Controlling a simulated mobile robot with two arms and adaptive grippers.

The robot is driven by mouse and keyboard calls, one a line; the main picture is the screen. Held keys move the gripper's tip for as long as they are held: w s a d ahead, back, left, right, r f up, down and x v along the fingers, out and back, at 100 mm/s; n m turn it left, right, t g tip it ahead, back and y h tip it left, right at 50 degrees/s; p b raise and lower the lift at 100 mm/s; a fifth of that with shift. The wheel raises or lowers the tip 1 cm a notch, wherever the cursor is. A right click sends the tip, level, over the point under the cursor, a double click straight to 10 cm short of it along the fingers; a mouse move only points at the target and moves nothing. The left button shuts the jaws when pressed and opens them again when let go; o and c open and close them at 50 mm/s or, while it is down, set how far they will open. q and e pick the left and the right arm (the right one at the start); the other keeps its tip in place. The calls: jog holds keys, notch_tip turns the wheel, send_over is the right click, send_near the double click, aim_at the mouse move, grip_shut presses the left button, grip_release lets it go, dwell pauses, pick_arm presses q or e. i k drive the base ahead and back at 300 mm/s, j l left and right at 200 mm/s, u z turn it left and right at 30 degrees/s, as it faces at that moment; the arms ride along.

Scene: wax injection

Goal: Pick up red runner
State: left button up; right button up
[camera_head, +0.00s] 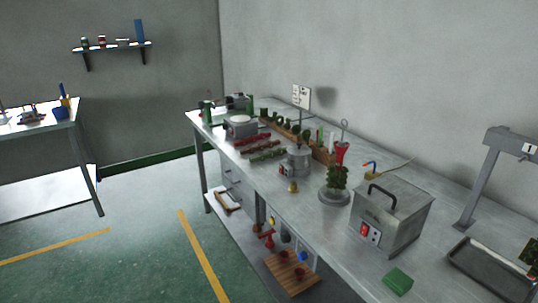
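A long dark red piece (252,140), which looks like a runner, lies on the metal workbench (330,225) left of its middle. A similar green piece with small bumps (265,153) lies in front of it. Neither of my grippers is in view. The pieces are small and their details are hard to make out.
A round metal pot (299,161) and a grey box with a black handle (391,217) stand on the bench. A side table (35,126) stands at left. Green floor between is clear.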

aim_at(243, 141)
jog(key=i+z, duration=0.1)
jog(key=z, duration=0.3)
jog(key=i+j+z, duration=0.5)
jog(key=i+j, duration=0.15)
jog(key=j, duration=0.15)
jog(key=i+j+z, duration=0.25)
jog(key=j, duration=0.25)
